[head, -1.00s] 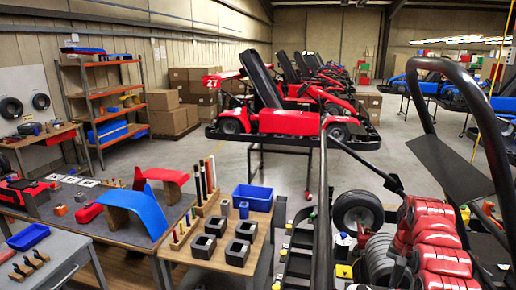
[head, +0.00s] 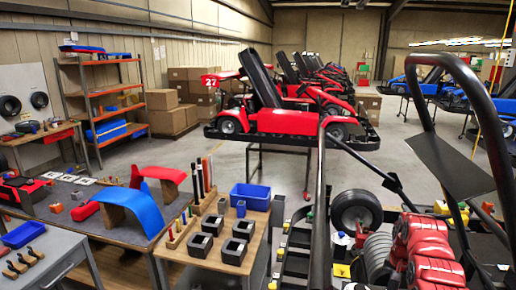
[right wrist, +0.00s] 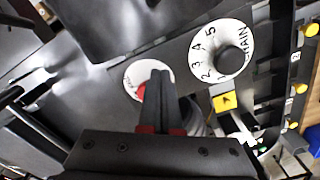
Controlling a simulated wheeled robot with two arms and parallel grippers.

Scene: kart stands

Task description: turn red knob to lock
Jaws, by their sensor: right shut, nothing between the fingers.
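In the right wrist view the red knob (right wrist: 141,92) sits on a round white dial plate (right wrist: 134,78) with small dark lettering. Most of the knob is hidden behind my right gripper (right wrist: 160,82), so only a red edge shows to the left of the fingers. The fingers are shut together and empty, and their tips overlap the dial in the picture. I cannot tell whether they touch the knob. My left gripper is in none of the current views.
Yellow buttons (right wrist: 311,30) line the right edge.

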